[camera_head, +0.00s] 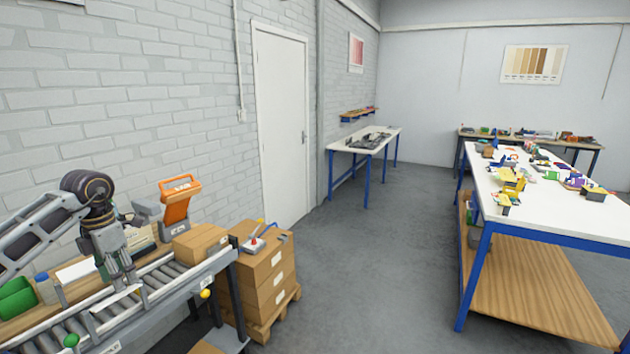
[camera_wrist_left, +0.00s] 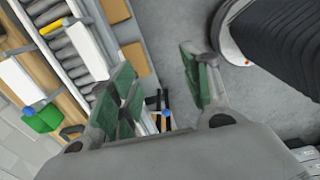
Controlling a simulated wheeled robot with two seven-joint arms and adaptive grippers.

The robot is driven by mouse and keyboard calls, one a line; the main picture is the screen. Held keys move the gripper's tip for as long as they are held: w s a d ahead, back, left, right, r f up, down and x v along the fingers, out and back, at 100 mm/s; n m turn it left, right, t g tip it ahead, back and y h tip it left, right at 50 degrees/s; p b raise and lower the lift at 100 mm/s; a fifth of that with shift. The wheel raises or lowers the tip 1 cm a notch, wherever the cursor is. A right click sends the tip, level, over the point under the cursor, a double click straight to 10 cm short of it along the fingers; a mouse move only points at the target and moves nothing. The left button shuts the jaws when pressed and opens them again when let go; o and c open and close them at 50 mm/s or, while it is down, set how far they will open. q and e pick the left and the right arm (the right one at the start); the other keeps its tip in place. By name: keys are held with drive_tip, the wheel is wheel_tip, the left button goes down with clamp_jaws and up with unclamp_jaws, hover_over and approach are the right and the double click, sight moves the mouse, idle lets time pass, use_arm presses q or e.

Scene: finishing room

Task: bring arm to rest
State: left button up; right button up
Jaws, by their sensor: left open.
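My left arm reaches in from the left in the head view, bent at a dark joint. My left gripper (camera_head: 122,284) points down over the roller conveyor (camera_head: 185,279). In the left wrist view my left gripper (camera_wrist_left: 165,95) shows its green-padded fingers spread apart with nothing between them. The roller conveyor also shows at the upper left of that view (camera_wrist_left: 65,50). The head view does not show clearly whether the fingertips touch anything on the conveyor. My right gripper is in neither view.
A cardboard box (camera_head: 200,243), an orange device (camera_head: 178,205) and a green bin (camera_head: 15,299) are by the conveyor. Stacked boxes (camera_head: 262,290) stand at its right end. A cluttered white table (camera_head: 545,218) is at right. The grey floor (camera_head: 370,270) between is clear.

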use_arm(q)
drive_tip(key=w+d+f+n+t+h, duration=0.2)
drive_tip(key=w+d+f+n+h, duration=0.15)
drive_tip(key=d+f+h, duration=0.45)
drive_tip(key=w+d+f+n+t+h, duration=0.15)
drive_tip(key=w+d+f+h, duration=0.3)
drive_tip(key=d+f, duration=0.7)
wheel_tip(320, 180, down, 20)
drive_tip(key=w+n+t+y, duration=0.1)
drive_tip(key=n+t+y, duration=0.2)
drive_tip(key=n+t, duration=0.95)
drive_tip(key=s+a+f+n+g+y, duration=0.2)
drive_tip(key=s+f+n+g+y, duration=0.2)
drive_tip(key=s+f+n, duration=0.65)
drive_tip(key=s+a+f+n+g+y, duration=0.25)
drive_tip(key=s+f+n+y, duration=0.2)
drive_tip(key=s+f, duration=1)
drive_tip(key=s+d+f+n+g, duration=0.2)
drive_tip(key=s+f, duration=0.3)
drive_tip(key=s, duration=0.6)
drive_tip(key=s+d+f+n+g, duration=0.2)
drive_tip(key=s+f, duration=0.3)
drive_tip(key=s, duration=0.6)
drive_tip(key=s+d+f+n+g+y, duration=0.1)
drive_tip(key=s+f+g, duration=0.3)
drive_tip(key=s, duration=0.7)
drive_tip(key=shift+d+f+n, duration=0.5)
drive_tip(key=shift+f+n, duration=0.35)
